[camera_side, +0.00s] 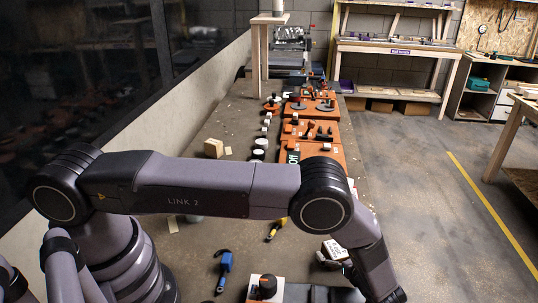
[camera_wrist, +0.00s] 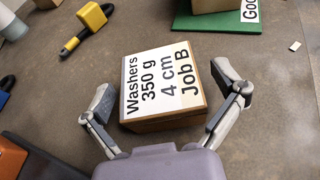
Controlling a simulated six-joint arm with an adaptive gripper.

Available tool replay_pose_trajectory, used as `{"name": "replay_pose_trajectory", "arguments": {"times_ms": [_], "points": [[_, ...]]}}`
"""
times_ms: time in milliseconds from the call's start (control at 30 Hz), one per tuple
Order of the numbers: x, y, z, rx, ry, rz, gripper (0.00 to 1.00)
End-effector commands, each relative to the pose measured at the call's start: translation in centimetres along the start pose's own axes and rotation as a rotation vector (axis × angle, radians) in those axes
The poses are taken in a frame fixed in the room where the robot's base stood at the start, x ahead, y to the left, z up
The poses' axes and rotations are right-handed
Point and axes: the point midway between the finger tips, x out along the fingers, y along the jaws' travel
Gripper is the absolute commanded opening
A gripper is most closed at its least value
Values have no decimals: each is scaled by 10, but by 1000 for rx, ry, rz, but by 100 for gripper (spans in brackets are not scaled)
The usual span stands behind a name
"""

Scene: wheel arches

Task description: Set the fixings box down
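The fixings box (camera_wrist: 160,85) is a small brown box with a white top label reading "Washers 350 g 4 cm Job B". In the wrist view it sits between the two spread fingers of my gripper (camera_wrist: 168,88). A gap shows between the box and the right finger; the left finger is close to the box's left side, and I cannot tell if it touches. The box looks level over the grey bench top. In the side view, the box (camera_side: 335,249) shows small and partly hidden beside my gripper's dark fingers at the lower right.
A yellow-headed tool (camera_wrist: 88,25) lies at the upper left in the wrist view. A green pad (camera_wrist: 215,22) with a box on it is at the upper right. A blue-handled tool (camera_side: 224,268) and orange panels (camera_side: 318,130) are on the bench. Bare bench surrounds the box.

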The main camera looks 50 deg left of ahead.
Motion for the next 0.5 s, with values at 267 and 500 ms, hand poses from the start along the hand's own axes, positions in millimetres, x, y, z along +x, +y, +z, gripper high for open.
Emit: {"name": "replay_pose_trajectory", "arguments": {"times_ms": [267, 500], "points": [[0, 0, 0, 0, 0, 0, 99], [-20, -1, 2, -1, 0, -3, 99]]}}
